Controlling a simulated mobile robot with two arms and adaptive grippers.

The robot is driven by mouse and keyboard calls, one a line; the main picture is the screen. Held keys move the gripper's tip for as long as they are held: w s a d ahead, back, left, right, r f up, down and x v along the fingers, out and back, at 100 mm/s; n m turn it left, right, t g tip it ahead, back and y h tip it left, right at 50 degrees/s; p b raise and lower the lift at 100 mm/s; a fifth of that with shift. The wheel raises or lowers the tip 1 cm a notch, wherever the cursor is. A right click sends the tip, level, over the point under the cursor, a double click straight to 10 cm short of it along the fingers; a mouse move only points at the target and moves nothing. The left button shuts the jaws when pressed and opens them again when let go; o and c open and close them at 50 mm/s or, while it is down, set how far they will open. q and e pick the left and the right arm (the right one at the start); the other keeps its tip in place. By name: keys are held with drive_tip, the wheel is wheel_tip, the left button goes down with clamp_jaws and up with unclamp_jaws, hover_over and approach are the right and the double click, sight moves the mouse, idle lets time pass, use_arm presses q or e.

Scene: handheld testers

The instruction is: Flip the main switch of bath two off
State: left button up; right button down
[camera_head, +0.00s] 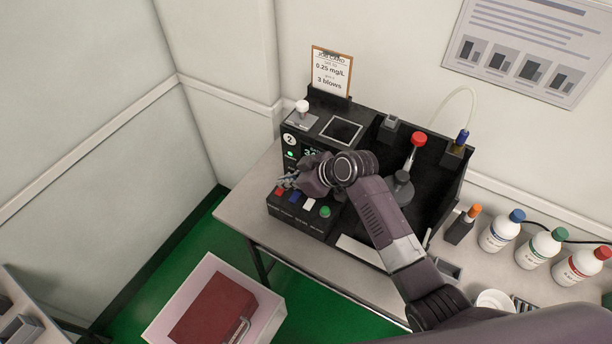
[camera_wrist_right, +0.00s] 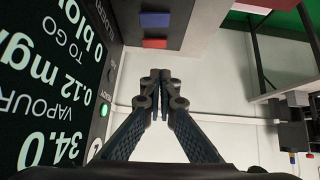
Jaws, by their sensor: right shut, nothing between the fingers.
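Bath two is a black unit (camera_head: 435,205) on the bench, with a round "2" label (camera_head: 289,139) at its front left. A green light (camera_head: 291,155) is lit below the label; it also glows beside the display in the right wrist view (camera_wrist_right: 103,110). I cannot clearly make out the main switch or its position. The display (camera_wrist_right: 45,90) reads 34.0, vapour 0.12 mg and 0 blows to go. My right gripper (camera_head: 286,183) is shut and empty, in front of the unit's left front. In the wrist view its fingertips (camera_wrist_right: 161,78) point past the display's edge. My left gripper is not in view.
Red (camera_head: 279,191), blue (camera_head: 295,196), white (camera_head: 309,204) and green (camera_head: 325,211) buttons lie below the gripper. A card (camera_head: 331,70) stands behind. Bottles (camera_head: 497,232) stand right. A bin (camera_head: 190,296) sits on the floor, front left. Space left of the unit is clear.

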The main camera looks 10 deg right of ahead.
drive_tip(key=b+v, duration=0.1)
drive_tip(key=v, duration=0.7)
drive_tip(key=shift+s+b, duration=0.3)
drive_tip(key=shift+s, duration=0.1)
drive_tip(key=shift+d, duration=0.1)
